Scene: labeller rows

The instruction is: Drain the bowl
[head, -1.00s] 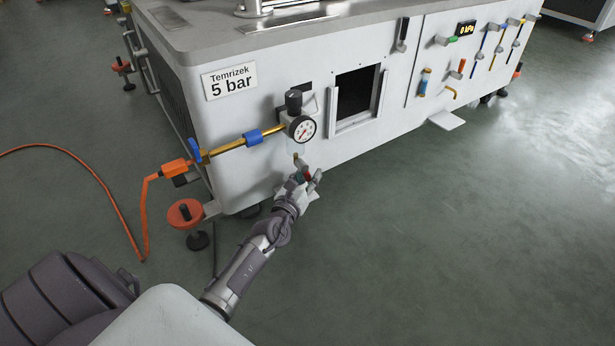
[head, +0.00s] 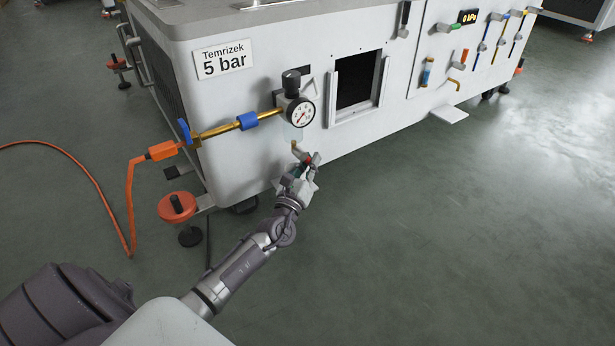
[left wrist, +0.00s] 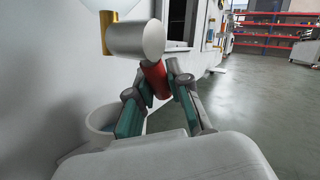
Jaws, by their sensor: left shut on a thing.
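The clear bowl (head: 293,132) hangs under the regulator and its round gauge (head: 301,113) on the machine's white side. Its pale lower edge also shows at the top of the left wrist view (left wrist: 85,4). A short brass drain piece (left wrist: 107,32) hangs below it, beside a grey cylinder (left wrist: 137,39) with a red handle (left wrist: 156,78). My left gripper (head: 306,164) is just under the bowl. In the left wrist view my left gripper (left wrist: 158,92) has its green-padded fingers shut on the red handle. My right gripper is not in view.
A white cup (left wrist: 98,122) with bluish contents is low beside the left finger. A blue-handled valve (head: 186,131) and an orange hose (head: 130,200) are on the left. An orange-topped foot (head: 177,207) stands at the machine's corner. The floor at right is clear.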

